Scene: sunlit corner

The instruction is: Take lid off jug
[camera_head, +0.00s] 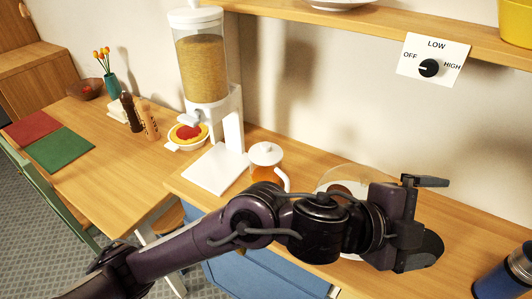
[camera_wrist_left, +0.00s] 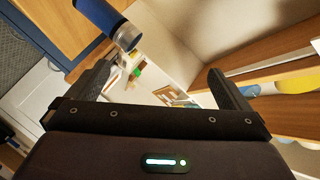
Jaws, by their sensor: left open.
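The jug (camera_head: 262,174) stands upright on the wooden counter, left of the centre of the head view. It has amber contents, a white handle on its right side and a white lid (camera_head: 266,153) seated on top. My arm hides part of its lower body. My left gripper (camera_head: 430,215) is open and empty, to the right of the jug and well apart from it. Its two spread fingers also show in the left wrist view (camera_wrist_left: 162,80), with nothing between them. The jug does not show in that view. My right gripper is not in view.
A tall grain dispenser (camera_head: 202,70) stands left of the jug. A round, clear-edged item (camera_head: 345,174) is partly hidden behind my left wrist. A blue flask (camera_head: 506,277) stands at the lower right, and a dial panel (camera_head: 433,60) is on the wall. A shelf (camera_head: 380,28) runs above.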

